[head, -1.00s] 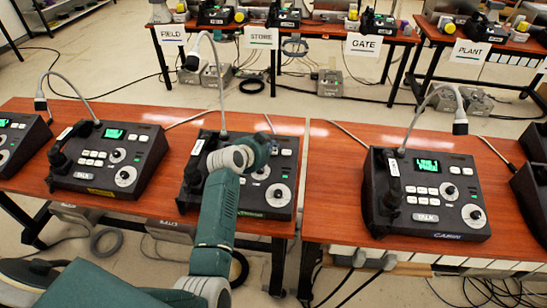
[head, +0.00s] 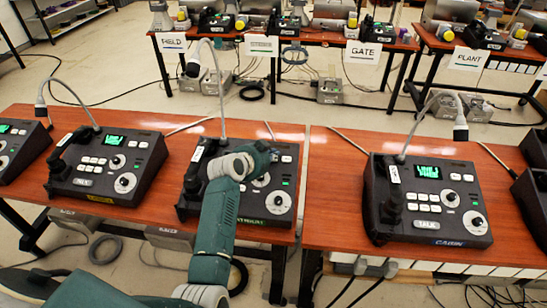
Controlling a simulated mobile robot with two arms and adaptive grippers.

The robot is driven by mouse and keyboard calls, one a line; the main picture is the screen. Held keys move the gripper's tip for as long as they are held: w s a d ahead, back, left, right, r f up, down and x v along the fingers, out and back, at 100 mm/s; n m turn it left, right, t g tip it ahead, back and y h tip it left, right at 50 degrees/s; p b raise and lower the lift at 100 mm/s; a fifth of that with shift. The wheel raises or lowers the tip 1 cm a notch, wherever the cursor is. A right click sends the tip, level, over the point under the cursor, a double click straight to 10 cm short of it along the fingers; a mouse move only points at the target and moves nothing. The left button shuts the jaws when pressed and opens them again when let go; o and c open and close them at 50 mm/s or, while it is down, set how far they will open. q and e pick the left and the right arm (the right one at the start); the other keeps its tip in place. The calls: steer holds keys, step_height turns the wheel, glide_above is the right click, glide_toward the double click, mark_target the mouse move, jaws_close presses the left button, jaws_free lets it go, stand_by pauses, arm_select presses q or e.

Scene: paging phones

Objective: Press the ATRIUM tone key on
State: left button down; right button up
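The middle paging console (head: 188,205) is a dark sloped desk unit with a gooseneck microphone and a handset. A green label on its front edge (head: 250,221) seems to read ATRIUM, partly covered. Its round dial (head: 279,203), a small green light and a few white keys show at its right side. My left arm reaches up over this console and hides its screen and most of its keys. My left gripper (head: 262,153) is over the upper keys; its fingertips are hard to make out, and I cannot tell whether they touch. My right gripper is not in view.
Another console (head: 135,165) stands to the left and one labelled CABIN (head: 430,225) to the right, both with green screens. Gooseneck microphones rise behind them. Bare red tabletop (head: 325,200) lies between the middle and right consoles. Signed tables stand behind.

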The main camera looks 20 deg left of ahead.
mark_target(272, 168)
arm_select(q)
steer(key=shift+f, duration=0.1)
stand_by(0.4)
steer(key=shift+w+f+b, duration=0.1)
steer(key=shift+f+b, duration=0.25)
steer(key=shift+r, duration=0.1)
steer(key=shift+r+p, duration=0.4)
steer(key=shift+p, duration=0.15)
step_height(272, 168, up, 6)
steer(key=s+p, duration=0.1)
steer(key=p, duration=0.5)
steer(key=shift+s+d, duration=0.2)
steer(key=shift+s, duration=0.15)
steer(key=shift+f, duration=0.2)
